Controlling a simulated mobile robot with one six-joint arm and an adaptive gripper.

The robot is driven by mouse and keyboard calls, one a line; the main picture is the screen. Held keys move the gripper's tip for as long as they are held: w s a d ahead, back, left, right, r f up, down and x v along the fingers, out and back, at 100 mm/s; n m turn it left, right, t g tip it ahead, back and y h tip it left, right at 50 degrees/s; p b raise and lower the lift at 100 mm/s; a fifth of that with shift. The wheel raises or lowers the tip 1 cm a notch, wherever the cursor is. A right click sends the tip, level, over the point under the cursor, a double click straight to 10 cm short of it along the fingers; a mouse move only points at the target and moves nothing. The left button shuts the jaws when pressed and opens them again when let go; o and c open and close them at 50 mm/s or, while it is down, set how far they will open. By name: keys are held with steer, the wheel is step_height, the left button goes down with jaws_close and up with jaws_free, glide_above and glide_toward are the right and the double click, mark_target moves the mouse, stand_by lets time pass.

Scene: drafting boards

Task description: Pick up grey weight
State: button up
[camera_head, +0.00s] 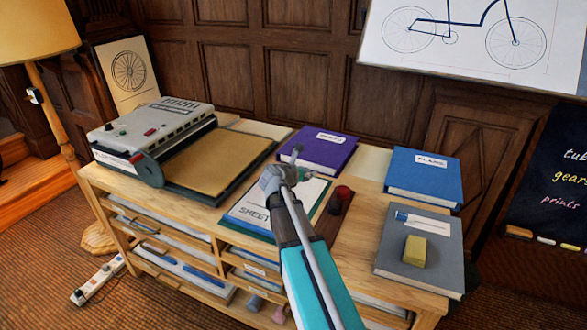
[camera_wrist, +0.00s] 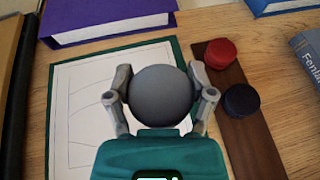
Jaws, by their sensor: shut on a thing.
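The grey weight (camera_wrist: 160,97) is a round, dark grey piece in the middle of the wrist view. My gripper (camera_wrist: 163,82) has one finger on each side of it and is shut on it. In the head view my gripper (camera_head: 279,176) is over the far part of the green-edged sheet board (camera_head: 240,213). My fingers and wrist hide most of the weight there. The board also shows beneath the weight in the wrist view (camera_wrist: 75,115). I cannot tell whether the weight touches it or hangs just above.
A dark wooden strip (camera_wrist: 254,145) with a red piece (camera_wrist: 220,53) and a black piece (camera_wrist: 240,100) lies close on the right. A purple book (camera_head: 318,150) is behind. A blue book (camera_head: 425,176) and a grey book (camera_head: 400,258) with a yellow block (camera_head: 414,251) are further right.

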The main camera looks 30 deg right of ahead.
steer(key=s+d+r+p, duration=0.2)
steer(key=s, duration=0.3)
steer(key=shift+s+d+r, duration=0.15)
steer(key=shift+s+r, duration=0.15)
steer(key=shift+r, duration=0.05)
stand_by(0.5)
